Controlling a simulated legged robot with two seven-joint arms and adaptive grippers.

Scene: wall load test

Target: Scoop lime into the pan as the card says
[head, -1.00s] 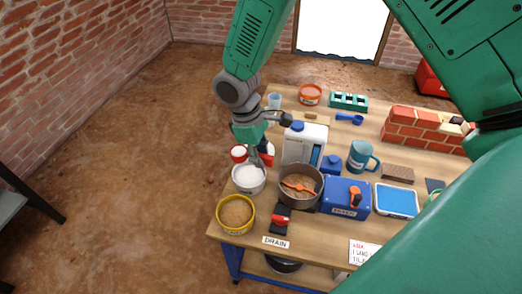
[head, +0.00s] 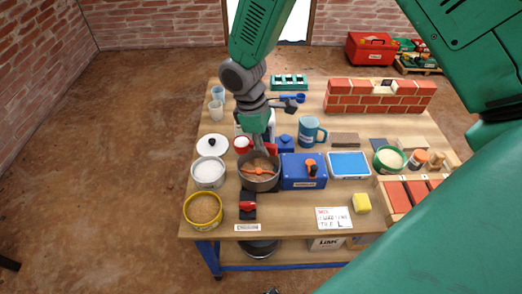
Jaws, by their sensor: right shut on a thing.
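The dark round pan (head: 260,184) sits mid-table with brown material and an orange paddle (head: 262,171) in it. The tub of white lime (head: 208,172) stands open to its left. My right gripper (head: 263,152) is above the pan's far edge, shut on what looks like a red scoop. The scoop's bowl (head: 242,144), with white contents, points left; the arm partly hides the scoop. The white card (head: 333,218) with red and black writing lies at the front; its full text is too small to read. My left gripper is not in view.
A yellow tub of sand (head: 204,209) and a red-handled drain part (head: 248,205) are in front. A blue box (head: 303,171) stands right of the pan. A teal mug (head: 311,130) and brick wall (head: 380,97) are behind.

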